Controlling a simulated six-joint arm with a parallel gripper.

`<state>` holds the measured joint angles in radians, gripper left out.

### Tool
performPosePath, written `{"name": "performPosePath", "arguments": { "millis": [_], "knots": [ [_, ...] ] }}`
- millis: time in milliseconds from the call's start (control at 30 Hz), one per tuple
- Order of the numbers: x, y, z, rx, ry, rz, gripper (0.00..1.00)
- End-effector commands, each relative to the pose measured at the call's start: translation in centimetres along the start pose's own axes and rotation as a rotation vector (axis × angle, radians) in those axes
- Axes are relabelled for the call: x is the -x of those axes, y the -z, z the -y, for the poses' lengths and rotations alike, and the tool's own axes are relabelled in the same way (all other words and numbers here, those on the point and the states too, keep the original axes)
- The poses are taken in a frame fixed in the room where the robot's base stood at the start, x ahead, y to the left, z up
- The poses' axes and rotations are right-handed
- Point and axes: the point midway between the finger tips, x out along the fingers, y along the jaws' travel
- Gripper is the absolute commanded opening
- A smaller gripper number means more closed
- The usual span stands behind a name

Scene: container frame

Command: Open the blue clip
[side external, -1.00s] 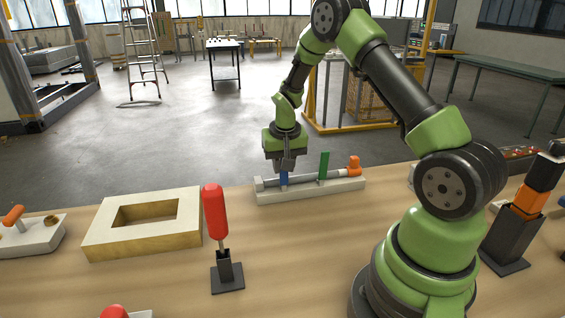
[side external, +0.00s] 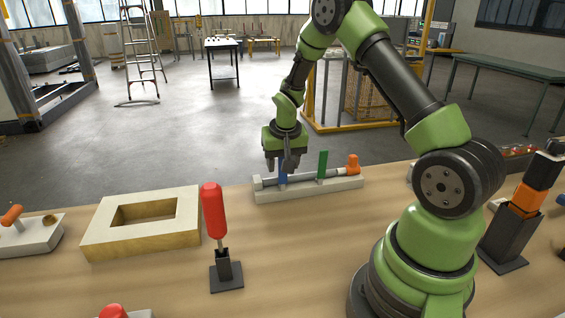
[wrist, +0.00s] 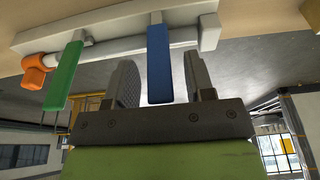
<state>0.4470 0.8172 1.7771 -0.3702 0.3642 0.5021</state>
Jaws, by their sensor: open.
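The blue clip (side external: 283,177) is a flat blue lever near the left end of a light grey base (side external: 310,190) at the table's far edge. In the wrist view the blue clip (wrist: 159,62) points into the space between the fingers of my gripper (wrist: 160,82). My gripper (side external: 281,166) is open around the clip, with a visible gap on each side in the wrist view. The green clip (side external: 323,164) stands upright to the right, and it shows at the left in the wrist view (wrist: 63,77). A grey rod with an orange end (side external: 353,164) lies along the base.
A wooden frame (side external: 100,232) lies left of the base. A red-handled tool (side external: 214,212) stands upright in a black holder in front. An orange and black tool (side external: 526,201) stands in a dark holder at the right. Bare table lies in front of the base.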

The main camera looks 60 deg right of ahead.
Motion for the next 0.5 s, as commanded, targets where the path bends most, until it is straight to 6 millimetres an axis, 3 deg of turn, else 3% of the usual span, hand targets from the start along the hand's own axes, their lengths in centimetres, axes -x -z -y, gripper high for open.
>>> {"name": "performPosePath", "arguments": {
  "millis": [500],
  "knots": [
    [8.6, 0.1, 0.0, 0.000, 0.002, -0.004, 0.49]
  ]
}}
